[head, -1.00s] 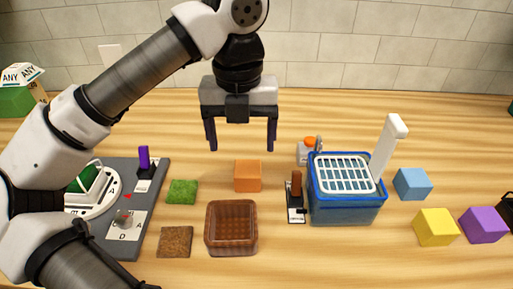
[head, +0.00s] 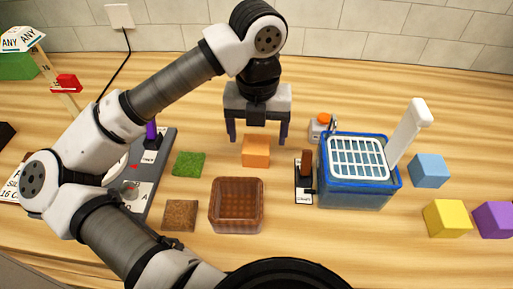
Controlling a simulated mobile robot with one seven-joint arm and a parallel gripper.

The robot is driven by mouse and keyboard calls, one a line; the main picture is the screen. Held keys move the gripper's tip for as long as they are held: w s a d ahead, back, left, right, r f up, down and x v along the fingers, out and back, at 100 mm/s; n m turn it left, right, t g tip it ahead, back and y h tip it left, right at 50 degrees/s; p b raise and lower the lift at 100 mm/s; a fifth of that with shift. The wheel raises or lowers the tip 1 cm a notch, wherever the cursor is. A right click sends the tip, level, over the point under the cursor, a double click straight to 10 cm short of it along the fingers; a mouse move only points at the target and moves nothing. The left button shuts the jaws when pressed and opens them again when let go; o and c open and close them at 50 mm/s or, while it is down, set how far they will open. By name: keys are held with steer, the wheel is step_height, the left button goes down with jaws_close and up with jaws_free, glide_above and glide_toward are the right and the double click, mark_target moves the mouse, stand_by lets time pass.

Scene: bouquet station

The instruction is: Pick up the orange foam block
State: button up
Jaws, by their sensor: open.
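The orange foam block (head: 256,151) sits on the wooden table, just behind the brown square container. My gripper (head: 257,141) points down with its two dark fingers spread wide apart. It is open and empty. In the head view its fingertips are at about the height of the block's upper part, one to each side of it. I cannot tell from this view whether the fingers are level with the block in depth or still behind or above it.
A brown square container (head: 237,223) stands in front of the block. Green (head: 189,164) and brown (head: 180,215) flat pieces lie to the left. A blue bin with a white rack (head: 358,195) stands to the right, beyond a brown lever (head: 305,167). Blue (head: 428,171), yellow (head: 446,218) and purple (head: 493,220) blocks lie far right.

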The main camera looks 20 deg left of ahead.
mark_target(256, 145)
step_height(256, 145, down, 5)
steer(key=shift+a+r+p, duration=0.1)
steer(key=shift+a+p, duration=0.05)
steer(key=shift+p, duration=0.5)
steer(key=c, duration=1.1)
steer(key=shift+r, duration=0.15)
